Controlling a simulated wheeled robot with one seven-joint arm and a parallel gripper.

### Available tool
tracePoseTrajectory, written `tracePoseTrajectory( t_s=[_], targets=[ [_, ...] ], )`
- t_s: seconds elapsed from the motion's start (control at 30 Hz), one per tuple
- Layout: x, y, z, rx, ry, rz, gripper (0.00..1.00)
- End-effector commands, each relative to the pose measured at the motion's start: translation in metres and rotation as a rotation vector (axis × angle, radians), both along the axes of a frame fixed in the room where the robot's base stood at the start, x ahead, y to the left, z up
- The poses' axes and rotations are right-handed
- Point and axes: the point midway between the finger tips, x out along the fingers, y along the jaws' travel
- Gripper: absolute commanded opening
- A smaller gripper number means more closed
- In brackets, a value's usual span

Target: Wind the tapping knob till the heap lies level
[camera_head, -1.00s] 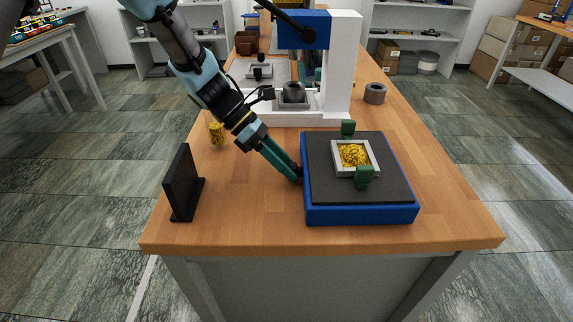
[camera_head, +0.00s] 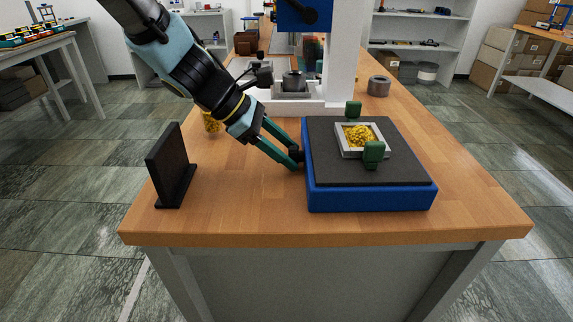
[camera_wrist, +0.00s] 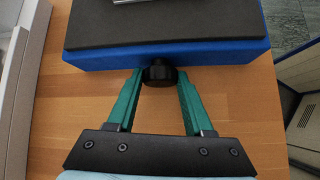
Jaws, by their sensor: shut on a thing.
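The yellow heap (camera_head: 361,135) lies in a light square frame (camera_head: 347,153) on the dark top of a blue tapping base (camera_head: 370,198). Its surface looks uneven and humped. The black tapping knob (camera_wrist: 159,73) sticks out of the base's side, the left side in the head view. My gripper (camera_wrist: 160,84) is shut on the knob, one green finger on each side. In the head view my gripper (camera_head: 297,158) is low beside the base. The wrist view shows only the frame's edge at the top, so the heap is hidden there.
A black upright plate (camera_head: 168,165) stands on the table at left. A white press (camera_head: 341,60) and a grey ring (camera_head: 379,86) are behind. A yellow item (camera_head: 211,122) is partly behind my arm. The front table strip is clear.

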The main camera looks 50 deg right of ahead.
Motion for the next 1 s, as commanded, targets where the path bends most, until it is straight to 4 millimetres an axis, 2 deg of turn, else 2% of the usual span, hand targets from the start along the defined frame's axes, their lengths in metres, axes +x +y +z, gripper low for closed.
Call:
tracePoseTrajectory(
  t_s=[0.03, 0.7, 0.73, 0.83, 1.0],
  targets=[
    [0.0, 0.0005, -0.0042, -0.016, -0.013, 0.0, 0.0],
    [-0.0009, 0.001, 0.0008, -0.063, -0.047, -0.001, 0.0],
    [-0.0009, 0.001, 0.0008, -0.063, -0.047, -0.001, 0.54],
    [-0.0009, 0.001, 0.0007, -0.063, -0.047, -0.001, 0.64],
    [-0.0008, 0.0009, 0.0004, -0.063, -0.046, -0.001, 0.64]
  ],
)
